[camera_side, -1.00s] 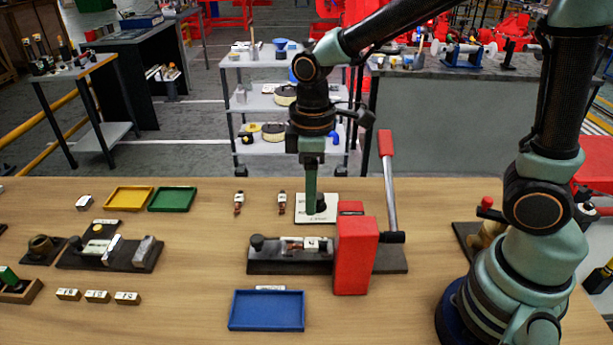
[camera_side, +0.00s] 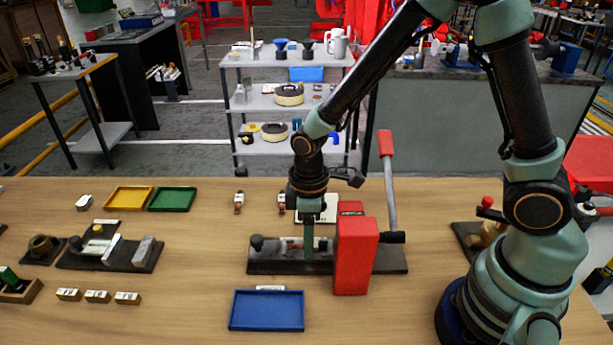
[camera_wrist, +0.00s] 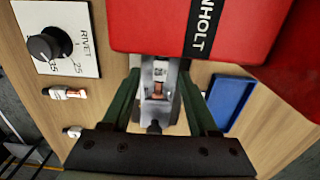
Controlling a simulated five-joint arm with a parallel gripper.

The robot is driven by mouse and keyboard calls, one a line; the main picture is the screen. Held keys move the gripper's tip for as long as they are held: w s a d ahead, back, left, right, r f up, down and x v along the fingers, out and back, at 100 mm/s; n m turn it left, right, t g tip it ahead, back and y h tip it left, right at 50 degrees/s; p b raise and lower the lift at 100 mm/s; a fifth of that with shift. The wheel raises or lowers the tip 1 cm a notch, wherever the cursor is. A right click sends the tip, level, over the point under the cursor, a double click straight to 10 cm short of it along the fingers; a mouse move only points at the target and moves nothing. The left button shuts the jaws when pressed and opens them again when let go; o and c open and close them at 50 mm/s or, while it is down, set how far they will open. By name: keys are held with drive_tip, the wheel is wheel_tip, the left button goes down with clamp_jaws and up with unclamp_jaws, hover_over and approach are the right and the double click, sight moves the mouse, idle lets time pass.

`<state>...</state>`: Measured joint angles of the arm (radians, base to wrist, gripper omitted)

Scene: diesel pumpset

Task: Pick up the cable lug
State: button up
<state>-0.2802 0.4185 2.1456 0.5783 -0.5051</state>
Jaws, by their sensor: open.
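A copper cable lug with a white label (camera_wrist: 158,90) lies in the dark fixture of the red press, between my fingers in the wrist view. In the side view my gripper (camera_side: 309,255) partly hides that lug (camera_side: 293,244). My gripper (camera_wrist: 158,85) is open and points down over the fixture, one green finger on each side of the lug. I cannot tell whether the fingers touch it. Two similar copper pieces with white labels, one at left (camera_side: 239,202) and one nearer the arm (camera_side: 282,204), lie on the table behind the press.
The red press (camera_side: 356,255) stands close right of my gripper, with its red-tipped lever (camera_side: 388,180) rising behind. A blue tray (camera_side: 266,328) lies in front. A dial plate (camera_wrist: 75,68) sits behind the press. Yellow (camera_side: 129,209) and green (camera_side: 172,209) trays lie further left.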

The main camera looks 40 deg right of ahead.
drive_tip(key=shift+f, duration=0.4)
clamp_jaws()
drive_tip(key=shift+r, duration=0.15)
wheel_tip(320, 180, up, 20)
idle(0.4)
